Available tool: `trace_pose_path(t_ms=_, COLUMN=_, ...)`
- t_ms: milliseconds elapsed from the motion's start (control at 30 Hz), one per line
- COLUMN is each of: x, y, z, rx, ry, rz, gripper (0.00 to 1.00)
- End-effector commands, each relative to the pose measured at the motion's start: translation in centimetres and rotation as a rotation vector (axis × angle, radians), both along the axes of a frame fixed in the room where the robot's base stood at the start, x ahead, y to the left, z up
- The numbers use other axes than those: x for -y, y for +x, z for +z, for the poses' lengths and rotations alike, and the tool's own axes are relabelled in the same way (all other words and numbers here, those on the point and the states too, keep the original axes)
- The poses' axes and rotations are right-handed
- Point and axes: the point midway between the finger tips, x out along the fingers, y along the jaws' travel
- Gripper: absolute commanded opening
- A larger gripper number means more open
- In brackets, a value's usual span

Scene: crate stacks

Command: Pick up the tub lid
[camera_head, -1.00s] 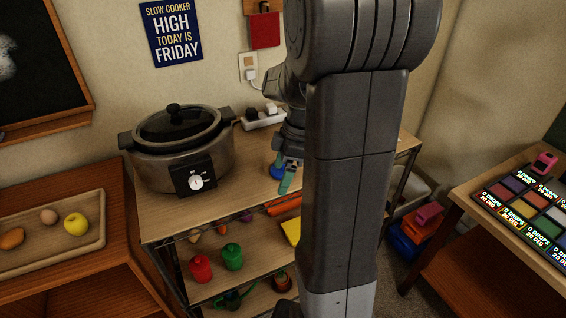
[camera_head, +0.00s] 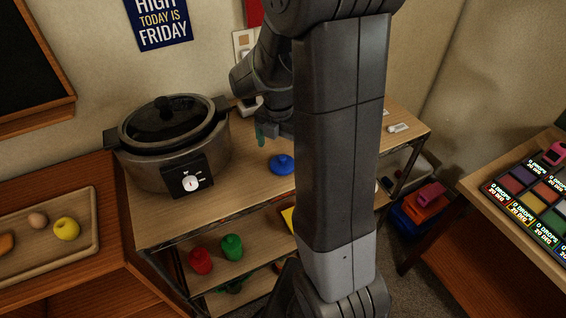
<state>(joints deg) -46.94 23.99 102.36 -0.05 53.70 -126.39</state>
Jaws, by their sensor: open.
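A blue round lid with a small knob (camera_head: 282,164) lies flat on the wooden top of the shelf unit, just left of my arm. I take it to be the tub lid. My gripper (camera_head: 264,134) is open and empty, above and slightly behind the lid in the picture, apart from it. One teal finger shows clearly; the rest of the gripper is partly hidden by my arm.
A slow cooker (camera_head: 172,142) stands left of my gripper on the same shelf top (camera_head: 245,185). A red tub (camera_head: 200,261) and a green tub (camera_head: 232,247) sit on the shelf below. My upright arm hides the middle of the shelf unit.

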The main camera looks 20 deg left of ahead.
Motion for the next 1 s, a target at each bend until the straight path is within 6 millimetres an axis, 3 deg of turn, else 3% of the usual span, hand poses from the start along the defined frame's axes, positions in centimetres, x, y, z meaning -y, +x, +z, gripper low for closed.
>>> trace_pose_path(t_ms=267, x=0.2, y=0.1, z=-1.9, rx=-0.002, ry=-0.001, rz=-0.002, gripper=0.9)
trace_pose_path(t_ms=600, x=0.6, y=0.4, z=-5.9, rx=-0.001, ry=-0.001, rz=-0.002, gripper=0.9)
trace_pose_path(t_ms=900, x=0.5, y=0.5, z=-6.2, rx=0.0, ry=0.001, rz=-0.002, gripper=0.9)
trace_pose_path(t_ms=1000, x=0.5, y=0.5, z=-6.2, rx=0.0, ry=0.001, rz=-0.002, gripper=0.7)
